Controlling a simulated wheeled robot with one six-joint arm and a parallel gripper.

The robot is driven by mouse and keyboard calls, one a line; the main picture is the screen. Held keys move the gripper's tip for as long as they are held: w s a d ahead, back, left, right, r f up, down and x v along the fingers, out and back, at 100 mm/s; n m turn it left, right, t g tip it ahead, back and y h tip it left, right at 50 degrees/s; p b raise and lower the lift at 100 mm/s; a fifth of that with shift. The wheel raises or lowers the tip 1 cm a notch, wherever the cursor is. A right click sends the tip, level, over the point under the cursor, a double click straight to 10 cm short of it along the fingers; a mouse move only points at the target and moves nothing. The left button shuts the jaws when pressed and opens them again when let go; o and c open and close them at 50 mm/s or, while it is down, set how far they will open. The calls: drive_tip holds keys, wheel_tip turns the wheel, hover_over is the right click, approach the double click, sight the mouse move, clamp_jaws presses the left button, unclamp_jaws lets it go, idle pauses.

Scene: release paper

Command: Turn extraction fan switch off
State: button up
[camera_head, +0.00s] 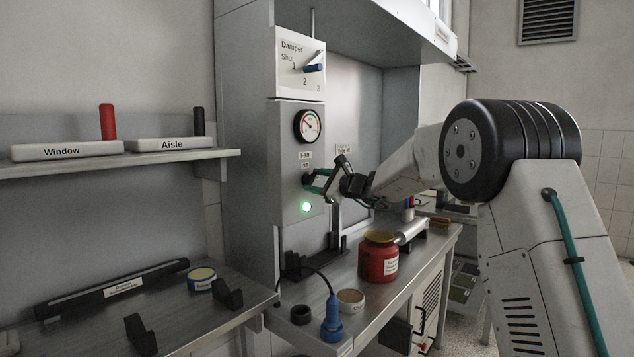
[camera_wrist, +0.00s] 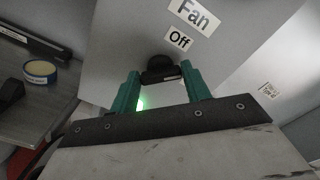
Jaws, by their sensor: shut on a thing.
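The extraction fan switch (camera_head: 307,179) is a dark knob on the grey panel, under the labels "Fan" and "Off". In the wrist view the knob (camera_wrist: 162,68) sits between the two green fingers of my gripper (camera_wrist: 160,80). My gripper (camera_head: 318,180) is shut on the knob, reaching in from the right. The "Off" label (camera_wrist: 179,40) shows just above the knob. A green light (camera_head: 306,207) glows below the knob. The knob's exact turn angle is hard to tell, as the fingers cover part of it.
A round gauge (camera_head: 308,125) and a damper panel with a blue handle (camera_head: 314,68) are above the switch. A shelf (camera_head: 230,153) is at the left.

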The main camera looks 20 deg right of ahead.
drive_tip(key=n, duration=0.4)
drive_tip(key=shift+f+n, duration=0.1)
drive_tip(key=shift+n, duration=0.2)
drive_tip(key=shift+f+n, duration=0.15)
drive_tip(key=shift+n, duration=2.05)
drive_tip(key=o, duration=1)
drive_tip(key=v, duration=0.7)
drive_tip(key=shift+s+d, duration=0.2)
drive_tip(key=shift+s, duration=0.15)
